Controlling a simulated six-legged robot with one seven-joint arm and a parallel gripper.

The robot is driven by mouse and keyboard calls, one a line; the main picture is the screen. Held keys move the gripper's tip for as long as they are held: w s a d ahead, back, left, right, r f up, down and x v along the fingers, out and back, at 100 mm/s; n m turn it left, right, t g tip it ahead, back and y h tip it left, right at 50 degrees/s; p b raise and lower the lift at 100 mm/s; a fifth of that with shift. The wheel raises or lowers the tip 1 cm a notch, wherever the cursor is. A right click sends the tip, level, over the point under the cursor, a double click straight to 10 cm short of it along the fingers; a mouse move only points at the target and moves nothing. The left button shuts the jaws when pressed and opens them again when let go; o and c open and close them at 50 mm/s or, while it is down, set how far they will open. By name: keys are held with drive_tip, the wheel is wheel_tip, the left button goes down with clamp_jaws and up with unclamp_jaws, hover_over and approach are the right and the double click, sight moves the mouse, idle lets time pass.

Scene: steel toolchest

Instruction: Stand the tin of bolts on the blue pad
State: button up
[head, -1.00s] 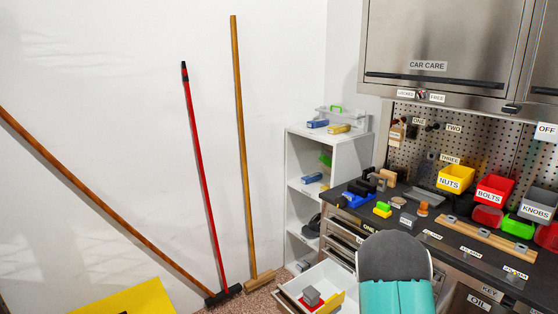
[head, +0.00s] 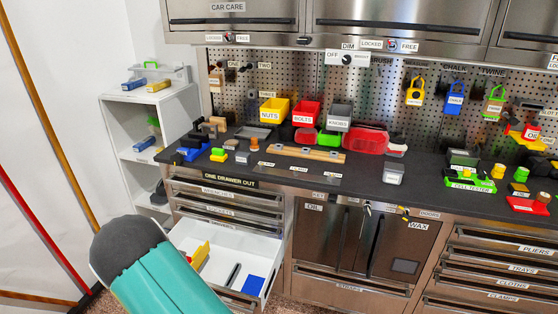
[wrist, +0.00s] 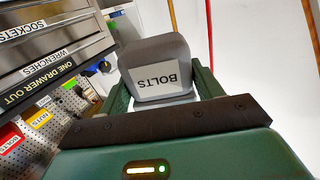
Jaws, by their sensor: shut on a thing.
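The tin of bolts (wrist: 158,72) is a grey tin with a white BOLTS label that reads turned around in the wrist view. My gripper (wrist: 162,95) is shut on it, with a green finger at each side. The blue pad (head: 253,286) lies flat in the open white drawer, toward its front right corner, in the head view. Its visible top is bare. My gripper and the tin are not visible in the head view, so their distance from the pad cannot be told.
The open drawer (head: 270,244) also holds a yellow block (head: 200,256) and a dark narrow piece (head: 233,275). My arm covers its left front. The worktop (head: 330,178) above holds bins and loose objects. Brooms lean at the left wall.

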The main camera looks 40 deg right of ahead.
drive_tip(key=s+d+r+m+g+h, duration=0.1)
drive_tip(key=s+d+r+m+h, duration=0.15)
drive_tip(key=d, duration=0.85)
drive_tip(key=s+d+r+m+g+h, duration=0.15)
drive_tip(key=d+h, duration=0.25)
drive_tip(key=d, duration=0.7)
drive_tip(key=s+d+r+m+g+h, duration=0.1)
drive_tip(key=d+r+m+h, duration=0.25)
drive_tip(key=d, duration=0.75)
drive_tip(key=s+d+r+m+g+h, duration=0.3)
drive_tip(key=s+d+g, duration=0.1)
drive_tip(key=s+d, duration=0.6)
drive_tip(key=s+d+r+m+g+h, duration=0.3)
drive_tip(key=s+d, duration=0.8)
drive_tip(key=d, duration=0.4)
drive_tip(key=shift+d+g+h, duration=0.25)
drive_tip(key=shift+g+h, duration=0.05)
drive_tip(key=shift+g, duration=0.05)
drive_tip(key=shift+d, duration=0.1)
